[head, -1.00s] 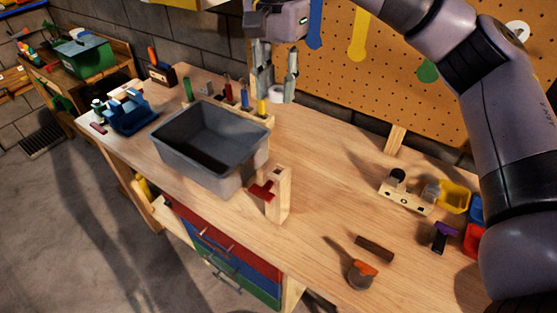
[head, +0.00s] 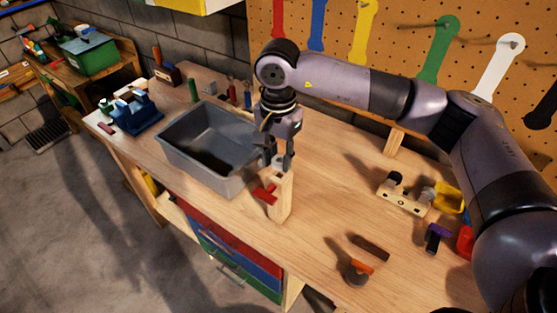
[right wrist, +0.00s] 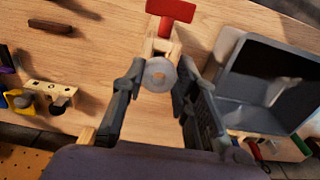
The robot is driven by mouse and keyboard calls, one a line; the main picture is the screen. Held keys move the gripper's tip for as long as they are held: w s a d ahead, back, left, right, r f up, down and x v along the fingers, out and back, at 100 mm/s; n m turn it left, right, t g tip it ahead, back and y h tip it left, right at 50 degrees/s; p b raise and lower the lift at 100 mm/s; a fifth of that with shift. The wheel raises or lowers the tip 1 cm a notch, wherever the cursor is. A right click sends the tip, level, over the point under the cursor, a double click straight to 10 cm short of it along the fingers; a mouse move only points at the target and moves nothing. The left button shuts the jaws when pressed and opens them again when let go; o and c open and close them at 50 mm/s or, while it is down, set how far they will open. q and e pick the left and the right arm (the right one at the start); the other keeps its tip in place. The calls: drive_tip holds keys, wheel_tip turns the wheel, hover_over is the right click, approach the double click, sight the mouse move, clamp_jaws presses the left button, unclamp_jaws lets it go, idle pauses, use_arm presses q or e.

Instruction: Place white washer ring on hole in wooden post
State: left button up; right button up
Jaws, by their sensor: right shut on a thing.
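The wooden post (head: 281,200) stands upright on the workbench, with a red piece (head: 265,193) on its side. My right gripper (head: 276,165) points down just above the post's top. In the right wrist view the gripper (right wrist: 158,82) is shut on the white washer ring (right wrist: 158,74), which lies between its fingertips. There the ring overlaps the top of the post (right wrist: 158,48), and the red piece (right wrist: 171,10) shows beyond it. The ring covers the post's hole, and I cannot tell whether the ring touches the post. My left gripper is out of view.
A grey bin (head: 212,150) stands close left of the post. A pegboard (head: 400,60) rises behind. The bench between post and block is clear.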

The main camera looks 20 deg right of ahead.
sight(278, 166)
wheel_tip(278, 166, down, 2)
drive_tip(key=shift+f+p, duration=0.2)
drive_tip(key=shift+p, duration=0.2)
drive_tip(key=shift+f, duration=0.25)
drive_tip(key=shift+f, duration=0.2)
drive_tip(key=o, duration=0.8)
drive_tip(key=shift+r, duration=0.1)
drive_tip(key=shift+c, duration=0.2)
drive_tip(key=shift+o, duration=0.2)
drive_tip(key=shift+r, duration=0.1)
